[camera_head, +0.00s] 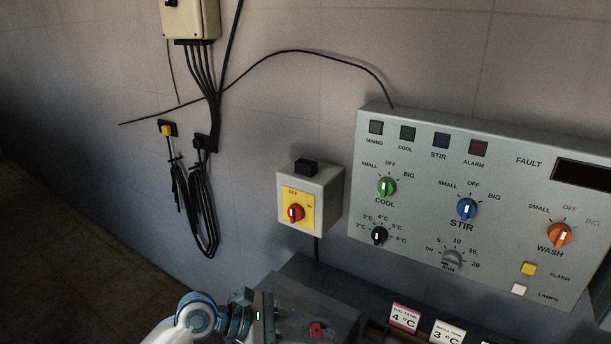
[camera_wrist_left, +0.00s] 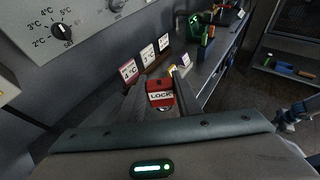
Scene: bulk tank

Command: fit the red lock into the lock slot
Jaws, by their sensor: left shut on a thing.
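The red lock (camera_wrist_left: 161,98) has a white label reading LOCK and sits between the two dark fingers of my left gripper (camera_wrist_left: 157,82) in the left wrist view. My left gripper is shut on it. In the head view the lock (camera_head: 316,329) is a small red spot near the bottom edge, below the switch box. The grey switch box (camera_head: 332,204) on the wall has a yellow plate (camera_head: 298,198) with a red knob (camera_head: 296,213). The lock is apart from this box. I cannot make out the lock slot itself. My right gripper is not in view.
A large control panel (camera_head: 438,128) with coloured knobs is right of the switch box. A dark ledge below carries small temperature cards (camera_head: 404,317). Black cables (camera_head: 203,225) hang on the wall at left. Green and red items (camera_wrist_left: 200,30) stand farther along the ledge.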

